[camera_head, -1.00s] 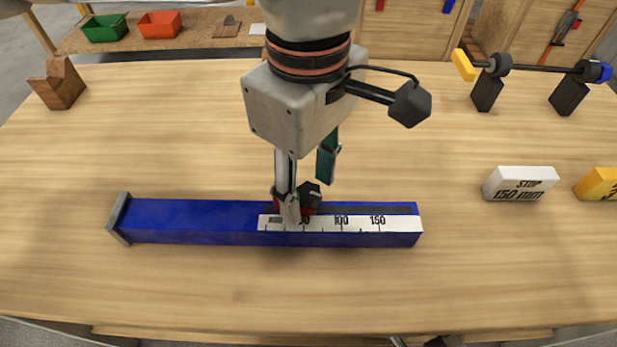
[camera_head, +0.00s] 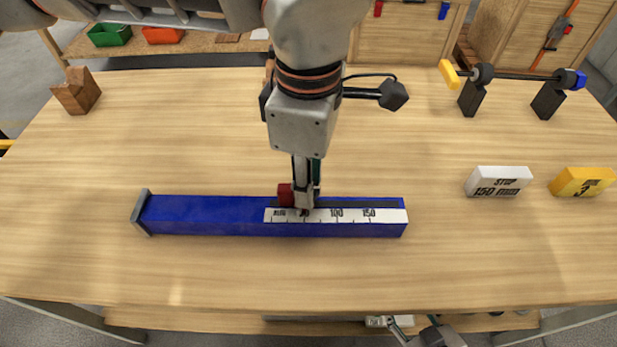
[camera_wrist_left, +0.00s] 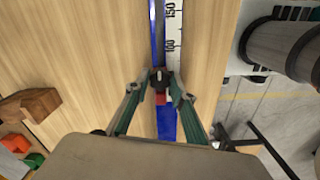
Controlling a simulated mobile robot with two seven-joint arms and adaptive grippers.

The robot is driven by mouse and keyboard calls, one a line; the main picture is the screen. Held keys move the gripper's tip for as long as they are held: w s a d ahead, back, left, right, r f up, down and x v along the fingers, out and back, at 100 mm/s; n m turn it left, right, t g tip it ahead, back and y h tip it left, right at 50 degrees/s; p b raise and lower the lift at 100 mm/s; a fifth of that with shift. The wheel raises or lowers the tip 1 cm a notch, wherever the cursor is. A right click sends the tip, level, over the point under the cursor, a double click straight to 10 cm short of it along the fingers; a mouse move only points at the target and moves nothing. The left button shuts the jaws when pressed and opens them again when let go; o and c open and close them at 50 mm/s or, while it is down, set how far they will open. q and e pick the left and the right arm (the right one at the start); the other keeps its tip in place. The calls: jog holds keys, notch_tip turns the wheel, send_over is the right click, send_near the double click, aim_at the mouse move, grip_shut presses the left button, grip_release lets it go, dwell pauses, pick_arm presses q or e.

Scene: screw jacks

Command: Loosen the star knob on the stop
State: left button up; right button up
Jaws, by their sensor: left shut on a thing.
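The blue bar (camera_head: 205,215) lies on the table with a white scale strip (camera_head: 355,217) along its right part. The red stop (camera_head: 285,193) sits on the bar near the scale's 50 mark; the left wrist view also shows its red body (camera_wrist_left: 161,98). The black star knob (camera_wrist_left: 160,76) is on the stop, hidden behind the fingers in the head view. My left gripper (camera_head: 304,203) points down over the stop and is shut on the knob, one fingertip on either side. My right gripper (camera_head: 388,322) shows partly at the bottom edge, below the tabletop's front; its jaws are unclear.
A white block (camera_head: 498,181) reading STOP 150 mm and a yellow block (camera_head: 582,182) stand at the right. A rod on black stands (camera_head: 548,100) is at the back right, a wooden block (camera_head: 76,90) at the back left. The tabletop around the bar is clear.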

pick_arm(q)
jog(key=o, duration=1.1)
jog(key=shift+r, duration=6)
